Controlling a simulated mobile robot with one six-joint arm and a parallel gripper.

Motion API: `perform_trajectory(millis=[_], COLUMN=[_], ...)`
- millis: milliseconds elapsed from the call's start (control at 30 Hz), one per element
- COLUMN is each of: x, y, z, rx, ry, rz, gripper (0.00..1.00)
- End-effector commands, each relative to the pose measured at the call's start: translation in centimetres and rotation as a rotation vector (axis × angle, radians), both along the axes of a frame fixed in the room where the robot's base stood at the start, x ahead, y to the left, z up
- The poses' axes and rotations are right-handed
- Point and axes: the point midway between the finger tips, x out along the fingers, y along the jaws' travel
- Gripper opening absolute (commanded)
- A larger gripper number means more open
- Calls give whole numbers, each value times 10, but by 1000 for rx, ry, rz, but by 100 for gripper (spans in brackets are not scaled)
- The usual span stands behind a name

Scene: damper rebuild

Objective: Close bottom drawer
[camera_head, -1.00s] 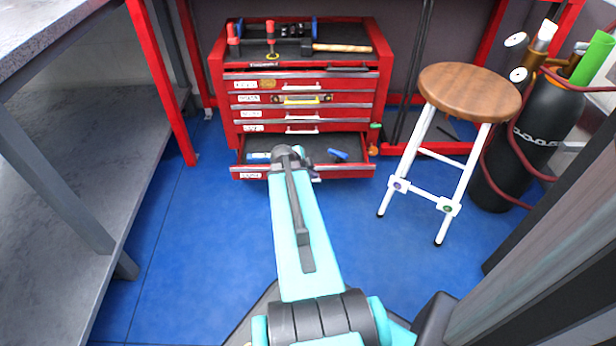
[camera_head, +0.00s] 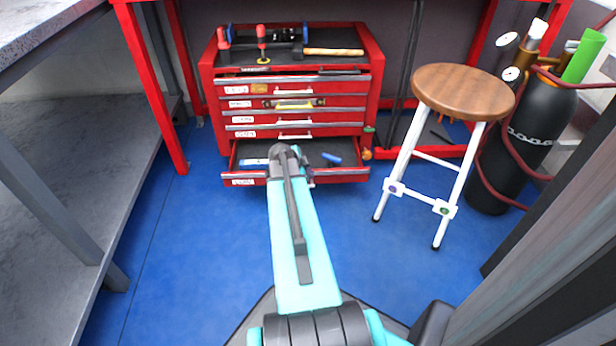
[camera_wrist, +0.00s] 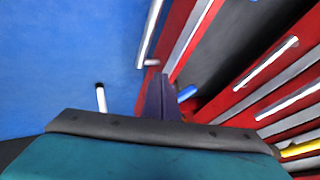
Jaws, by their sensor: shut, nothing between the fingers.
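The bottom drawer (camera_head: 345,176) of the red tool chest (camera_head: 214,116) stands pulled out, its dark inside showing. My gripper is mostly hidden behind my own arm in the head view, at the drawer's front. In the wrist view my gripper (camera_wrist: 161,82) is shut and empty. Its fingertips overlap the red drawer front (camera_wrist: 190,38) in that picture; I cannot tell whether they touch it. The drawer's pale handle (camera_wrist: 150,32) shows beyond the fingers.
A blue item (camera_head: 331,158) lies in the drawer. The upper drawers look shut. A wooden-topped stool (camera_head: 463,92) and a black gas cylinder (camera_head: 535,125) stand to the right. A grey bench (camera_head: 60,190) is at the left. Blue floor before the chest is clear.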

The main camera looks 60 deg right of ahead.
Motion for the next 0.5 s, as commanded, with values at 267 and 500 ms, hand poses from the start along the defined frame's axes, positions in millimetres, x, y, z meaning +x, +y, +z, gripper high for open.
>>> perform_trajectory(millis=[267,500], x=[1,7], y=[1,-10], z=[0,0], rx=[0,-1], ry=[0,0], rz=[0,-1], gripper=[0,0])
